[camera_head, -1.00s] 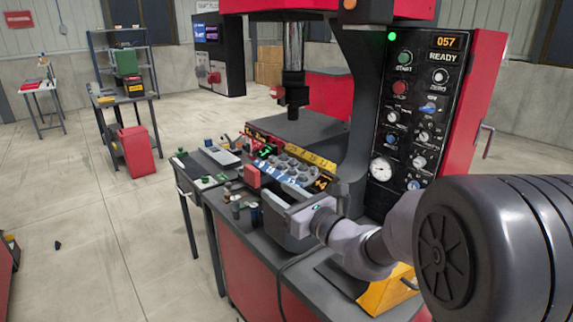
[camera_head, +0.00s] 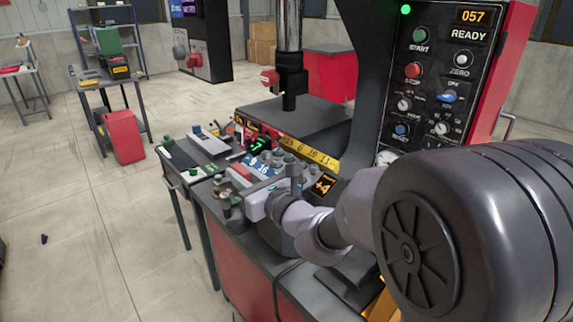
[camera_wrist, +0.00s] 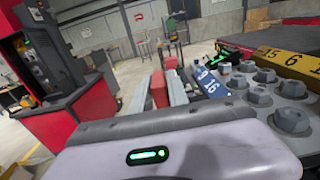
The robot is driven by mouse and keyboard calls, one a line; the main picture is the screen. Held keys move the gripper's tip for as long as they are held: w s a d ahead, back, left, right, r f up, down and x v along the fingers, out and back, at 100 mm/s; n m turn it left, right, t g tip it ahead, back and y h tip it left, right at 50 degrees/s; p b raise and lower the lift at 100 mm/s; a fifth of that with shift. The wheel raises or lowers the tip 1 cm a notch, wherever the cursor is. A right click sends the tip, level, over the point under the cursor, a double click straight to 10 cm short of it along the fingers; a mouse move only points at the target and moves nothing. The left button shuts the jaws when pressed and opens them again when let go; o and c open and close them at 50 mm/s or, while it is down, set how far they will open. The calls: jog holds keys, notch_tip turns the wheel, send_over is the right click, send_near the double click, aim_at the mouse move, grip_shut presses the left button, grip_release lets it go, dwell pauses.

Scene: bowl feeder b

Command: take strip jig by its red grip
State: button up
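The red grip (camera_wrist: 159,89) shows as an upright red block between two pale grey fingers in the wrist view. It also shows as a small red patch (camera_head: 240,171) beside my gripper in the head view. The body of the strip jig under it is mostly hidden, and I cannot make out its outline. My gripper (camera_wrist: 160,82) is at the bench's front edge with its fingers apart, one on each side of the red grip. I cannot tell whether they touch it. The gripper body (camera_head: 261,203) hides part of the bench there.
Right of the fingers stand a blue numbered block (camera_wrist: 210,83) and several grey bolt heads (camera_wrist: 291,119). A yellow numbered strip (camera_head: 309,152) lies behind them, below the press ram (camera_head: 290,80). A grey tray (camera_head: 209,141) lies at the back left.

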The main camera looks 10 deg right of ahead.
grip_shut()
jog(key=shift+r, duration=0.1)
dwell(1.2)
